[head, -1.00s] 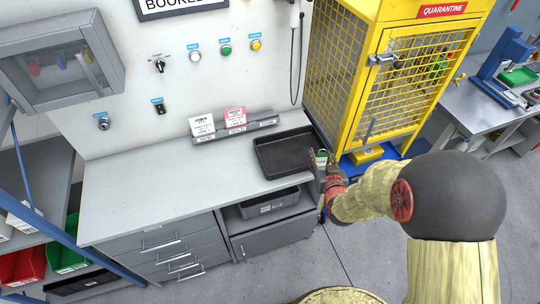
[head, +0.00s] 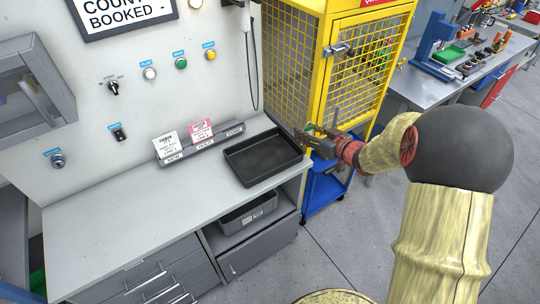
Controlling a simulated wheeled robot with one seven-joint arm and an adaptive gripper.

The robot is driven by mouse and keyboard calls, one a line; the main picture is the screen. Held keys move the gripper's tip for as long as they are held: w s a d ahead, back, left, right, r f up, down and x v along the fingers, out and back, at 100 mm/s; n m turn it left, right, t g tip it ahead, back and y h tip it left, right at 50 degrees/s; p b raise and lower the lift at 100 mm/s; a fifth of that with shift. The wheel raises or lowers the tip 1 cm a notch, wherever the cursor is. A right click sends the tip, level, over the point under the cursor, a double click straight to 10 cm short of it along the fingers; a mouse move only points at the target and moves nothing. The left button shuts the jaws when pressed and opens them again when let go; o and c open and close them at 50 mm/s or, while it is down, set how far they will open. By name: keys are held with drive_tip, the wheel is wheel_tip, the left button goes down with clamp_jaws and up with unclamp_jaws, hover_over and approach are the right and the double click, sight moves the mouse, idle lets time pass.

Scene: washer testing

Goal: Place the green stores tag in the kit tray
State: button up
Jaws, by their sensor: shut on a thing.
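The black tray (head: 275,172), which looks like the kit tray, lies empty on the right end of the grey bench. My gripper (head: 309,138) is in the air just right of the tray's right side, in front of the yellow cage, with its fingers toward the tray. It is shut on the green stores tag, which is too small and too covered by the fingers to make out clearly now.
The grey bench top (head: 130,205) is clear left of the tray. A label rack (head: 200,145) with white and pink cards stands behind it. The yellow quarantine cage (head: 290,60) is close on the right, above a blue base (head: 325,190). A dark bin (head: 248,213) sits below the bench.

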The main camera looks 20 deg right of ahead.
drive_tip(key=w+a+f+b, duration=0.1)
drive_tip(key=a+f, duration=0.2)
drive_tip(key=w+a+f+b, duration=0.2)
drive_tip(key=a+f, duration=0.1)
drive_tip(key=w+a+f+b, duration=0.2)
drive_tip(key=a+f, duration=0.1)
drive_tip(key=a, duration=0.1)
drive_tip(key=shift+w+a, duration=0.1)
drive_tip(key=shift+w, duration=0.05)
drive_tip(key=shift+w+f+b, duration=0.1)
drive_tip(key=shift+f+b, duration=0.75)
drive_tip(key=shift+f, duration=0.6)
drive_tip(key=shift+f, duration=0.1)
drive_tip(key=o, duration=1)
drive_tip(key=shift+o, duration=0.2)
